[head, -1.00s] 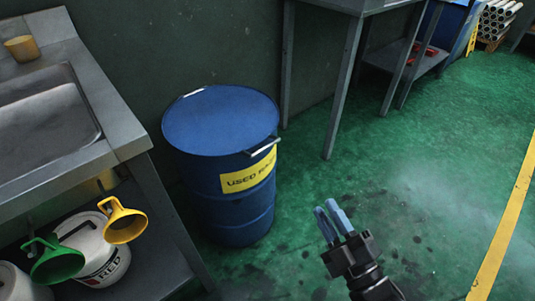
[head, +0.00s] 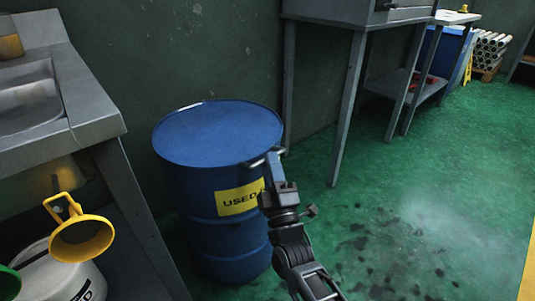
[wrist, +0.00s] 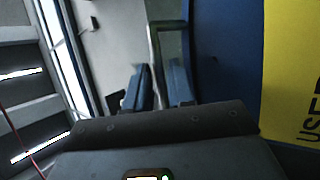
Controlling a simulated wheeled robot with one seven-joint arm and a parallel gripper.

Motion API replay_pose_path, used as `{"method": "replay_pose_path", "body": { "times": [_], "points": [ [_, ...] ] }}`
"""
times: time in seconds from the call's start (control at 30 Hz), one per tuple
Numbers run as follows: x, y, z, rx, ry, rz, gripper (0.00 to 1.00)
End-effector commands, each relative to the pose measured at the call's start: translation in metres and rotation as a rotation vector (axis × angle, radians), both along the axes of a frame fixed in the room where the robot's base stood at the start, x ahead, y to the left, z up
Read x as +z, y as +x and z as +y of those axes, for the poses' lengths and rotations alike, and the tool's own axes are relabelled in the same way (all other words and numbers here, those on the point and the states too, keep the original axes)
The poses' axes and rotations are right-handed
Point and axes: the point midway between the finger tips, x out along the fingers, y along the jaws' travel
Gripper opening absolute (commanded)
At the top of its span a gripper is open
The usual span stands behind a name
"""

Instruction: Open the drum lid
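The blue drum (head: 225,235) stands upright between the sink bench and the wall, with a yellow "USED" label (head: 238,198). Its flat blue lid (head: 215,130) lies closed on top. A grey bar handle (head: 259,161) sticks out from the lid's right front rim. My gripper (head: 273,160) is at this handle, partly covering it in the head view. In the wrist view, my gripper (wrist: 160,88) has its blue fingers apart, with the handle's long bar (wrist: 153,55) running between them. A gap shows beside the bar, so the fingers are not shut on it.
A metal sink bench (head: 95,120) stands close at the left, with yellow (head: 82,240) and green funnels and a white container beneath. A metal table (head: 350,100) stands behind right, along the wall. The green floor (head: 420,220) at the right is clear.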

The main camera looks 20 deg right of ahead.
Motion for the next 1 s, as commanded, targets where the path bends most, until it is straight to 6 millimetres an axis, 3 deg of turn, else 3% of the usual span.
{"method": "replay_pose_path", "body": {
  "times": [0.3, 0.63, 0.87, 1.0],
  "points": [
    [0.018, 0.032, -0.005, -0.001, 0.001, 0.0, 0.23],
    [0.021, 0.035, -0.006, 0.0, -0.001, 0.002, 0.23],
    [0.021, 0.035, -0.006, 0.0, 0.0, 0.002, 0.02],
    [0.021, 0.035, -0.006, 0.0, 0.0, 0.002, 0.0]
  ]
}}
